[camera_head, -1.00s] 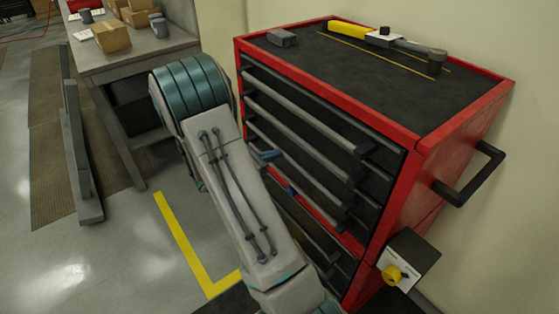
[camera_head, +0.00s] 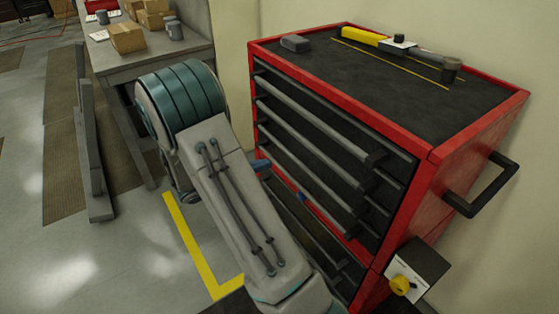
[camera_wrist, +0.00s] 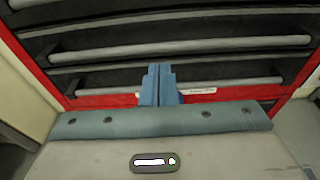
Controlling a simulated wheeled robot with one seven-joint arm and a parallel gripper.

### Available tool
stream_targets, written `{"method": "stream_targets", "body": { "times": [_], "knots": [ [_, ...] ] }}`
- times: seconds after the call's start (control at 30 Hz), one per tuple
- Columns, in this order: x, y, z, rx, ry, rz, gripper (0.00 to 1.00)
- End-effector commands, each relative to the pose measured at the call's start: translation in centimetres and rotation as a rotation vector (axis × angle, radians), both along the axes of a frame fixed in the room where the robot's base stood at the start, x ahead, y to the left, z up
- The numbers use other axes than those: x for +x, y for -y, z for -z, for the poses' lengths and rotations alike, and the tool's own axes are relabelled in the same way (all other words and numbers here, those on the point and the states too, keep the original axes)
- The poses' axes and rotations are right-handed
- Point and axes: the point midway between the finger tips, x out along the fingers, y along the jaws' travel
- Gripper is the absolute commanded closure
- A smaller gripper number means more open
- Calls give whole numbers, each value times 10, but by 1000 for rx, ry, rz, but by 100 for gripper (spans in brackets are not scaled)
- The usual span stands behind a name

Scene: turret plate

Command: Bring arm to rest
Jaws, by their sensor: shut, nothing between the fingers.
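My gripper shows in the wrist view (camera_wrist: 158,86) as two blue fingers side by side, shut with nothing between them. It points toward the front of the red tool cabinet (camera_wrist: 125,100), whose dark drawers have long grey handles. In the head view my grey and teal arm reaches up in front of the cabinet's left side. Only small blue parts of my gripper (camera_head: 262,165) show there from behind the arm. I cannot tell the exact gap between the fingers and the cabinet.
The red cabinet (camera_head: 437,152) has a side handle (camera_head: 482,190) and a box with a yellow knob (camera_head: 401,285). On its top lie a yellow-and-grey tool (camera_head: 360,35) and a small grey block (camera_head: 295,43). A workbench (camera_head: 178,52) with cardboard boxes stands at the left.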

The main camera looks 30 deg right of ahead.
Motion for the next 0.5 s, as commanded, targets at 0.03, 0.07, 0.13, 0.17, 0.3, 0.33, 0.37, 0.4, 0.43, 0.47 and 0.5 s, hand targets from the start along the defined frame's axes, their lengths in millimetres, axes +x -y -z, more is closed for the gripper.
{"method": "stream_targets", "body": {
  "times": [0.03, 0.07, 0.13, 0.17, 0.3, 0.33, 0.37, 0.4, 0.43, 0.47, 0.5],
  "knots": [
    [1, -12, 0, 1, 3, -3, 100],
    [1, -18, -1, 1, 3, -3, 100],
    [1, -32, -4, 2, 2, -3, 100],
    [0, -37, -5, 2, 1, -1, 100],
    [0, -54, -9, 1, 2, 2, 100],
    [0, -57, -10, 1, 1, 2, 100],
    [0, -59, -11, 1, 1, 2, 100],
    [0, -61, -11, 1, -1, 3, 100],
    [0, -62, -11, 1, -1, 3, 100],
    [0, -63, -11, 1, -1, 4, 100],
    [-1, -64, -12, 2, -1, 4, 100]
  ]
}}
